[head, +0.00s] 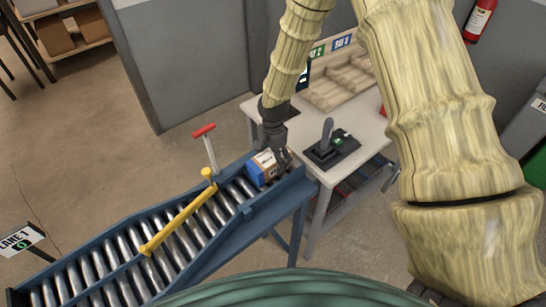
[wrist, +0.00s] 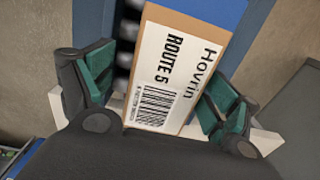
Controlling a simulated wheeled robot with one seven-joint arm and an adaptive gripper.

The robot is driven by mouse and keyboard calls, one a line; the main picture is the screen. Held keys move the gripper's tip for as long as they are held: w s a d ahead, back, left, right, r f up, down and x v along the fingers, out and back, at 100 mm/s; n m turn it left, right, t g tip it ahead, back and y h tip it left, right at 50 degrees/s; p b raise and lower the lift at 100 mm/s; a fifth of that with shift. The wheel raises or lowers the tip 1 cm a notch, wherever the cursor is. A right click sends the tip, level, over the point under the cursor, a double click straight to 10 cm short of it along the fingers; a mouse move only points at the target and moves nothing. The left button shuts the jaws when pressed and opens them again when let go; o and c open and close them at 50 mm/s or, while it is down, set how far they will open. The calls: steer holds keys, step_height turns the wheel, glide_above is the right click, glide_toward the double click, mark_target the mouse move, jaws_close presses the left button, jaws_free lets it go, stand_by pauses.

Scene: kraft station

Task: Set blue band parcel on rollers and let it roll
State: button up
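The blue band parcel (head: 265,167) is a brown box with a blue band and a white label reading Hovrin, ROUTE 5. It sits at the upper right end of the roller conveyor (head: 252,210), apparently resting on the rollers. In the wrist view the parcel (wrist: 172,75) lies between my fingers, label facing the camera. My gripper (head: 280,153) is right at the parcel, pointing down. Its green-padded fingers (wrist: 160,92) are spread either side of the box, with a gap showing on the left. Contact on the right cannot be told.
A yellow bar (head: 178,220) crosses the conveyor below the parcel, beside a red-handled lever (head: 206,145). Rollers beyond it are empty, running down towards the LANE 1 sign (head: 20,240). A white table (head: 310,130) with a black device (head: 331,150) and wooden tray (head: 340,82) stands behind.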

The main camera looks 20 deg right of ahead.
steer(key=shift+w+f, duration=0.2)
step_height(320, 180, up, 12)
stand_by(0.7)
